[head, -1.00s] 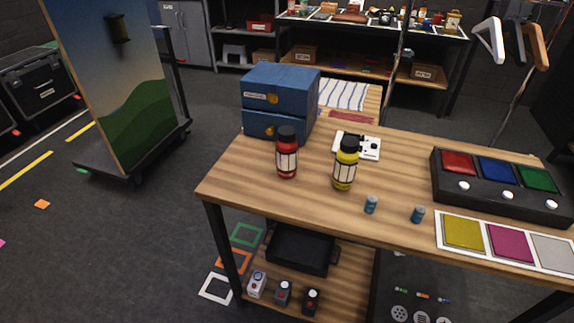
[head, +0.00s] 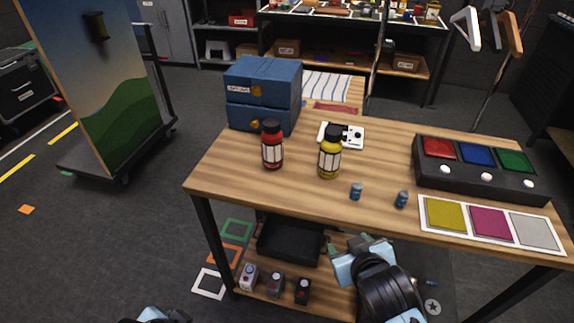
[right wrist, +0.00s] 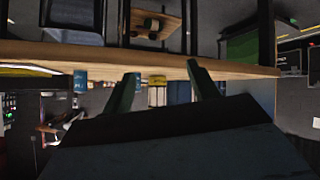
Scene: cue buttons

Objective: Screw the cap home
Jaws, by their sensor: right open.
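A red bottle (head: 272,151) and a yellow bottle (head: 329,160) stand upright on the wooden table. Each has a black cap (head: 333,132) on top; I cannot tell how tightly either sits. My right gripper (head: 350,242) is open and empty, in front of the table's near edge and apart from both bottles. In the right wrist view, which looks upside down, its two fingers (right wrist: 162,72) are spread before the table edge. Part of my left arm or gripper (head: 157,315) shows at the bottom edge of the head view; its fingers are not visible.
Two small blue cylinders (head: 356,191) (head: 402,200) stand near the front edge. A blue box (head: 263,95) and a white plate (head: 350,135) lie behind the bottles. A black button box (head: 480,185) and a colour-swatch strip (head: 448,232) occupy the right. The front left tabletop is clear.

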